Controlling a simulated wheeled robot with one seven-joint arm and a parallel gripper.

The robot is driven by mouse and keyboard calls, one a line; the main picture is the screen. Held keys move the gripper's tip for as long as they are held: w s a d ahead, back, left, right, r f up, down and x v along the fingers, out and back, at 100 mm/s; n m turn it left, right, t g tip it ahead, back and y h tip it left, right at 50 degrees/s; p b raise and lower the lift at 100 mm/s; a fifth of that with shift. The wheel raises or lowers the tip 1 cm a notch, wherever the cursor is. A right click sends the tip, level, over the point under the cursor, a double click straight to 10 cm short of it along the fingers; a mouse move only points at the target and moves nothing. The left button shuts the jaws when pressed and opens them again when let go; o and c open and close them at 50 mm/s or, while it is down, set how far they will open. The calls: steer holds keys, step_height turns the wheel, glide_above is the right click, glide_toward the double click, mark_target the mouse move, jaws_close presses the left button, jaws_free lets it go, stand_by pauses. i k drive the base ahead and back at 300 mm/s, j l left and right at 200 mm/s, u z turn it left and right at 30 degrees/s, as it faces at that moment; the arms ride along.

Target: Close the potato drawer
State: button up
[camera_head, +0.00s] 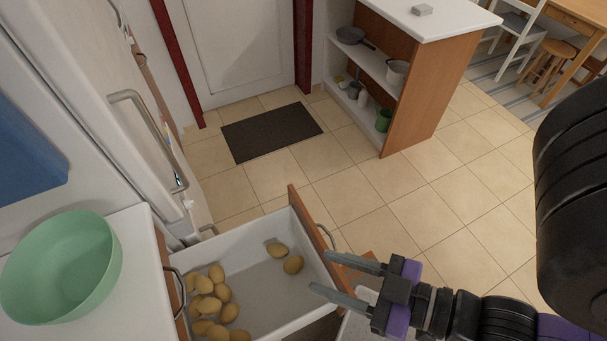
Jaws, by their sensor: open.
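The potato drawer (308,268) stands pulled out at the lower middle of the head view. It has white sides, a wooden front (312,232) and a metal handle (327,237) on the outer face. Several potatoes (209,296) lie inside, most at the left, with two apart (286,257) near the front. My gripper (320,272) comes in from the right with its two grey fingers spread and empty. The fingers point left and overlap the drawer's right front corner in the picture. I cannot tell whether they touch it. The drawer's lower right part is partly hidden.
A green bowl (62,266) sits on the white counter (142,262) at left. The white fridge (112,120) stands behind it. A dark mat (271,132) lies on the tiled floor. A shelf unit (420,90) stands at the back. Floor beyond the drawer is clear.

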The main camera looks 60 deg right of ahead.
mark_target(255, 282)
steer(key=k+l+u, duration=0.1)
steer(key=k+l, duration=0.8)
steer(key=k, duration=0.15)
steer(key=k+l+u, duration=0.15)
steer(key=k+l, duration=0.25)
steer(key=k, duration=0.15)
steer(key=i+j+z, duration=0.3)
steer(key=i+j, duration=0.1)
steer(key=j, duration=0.1)
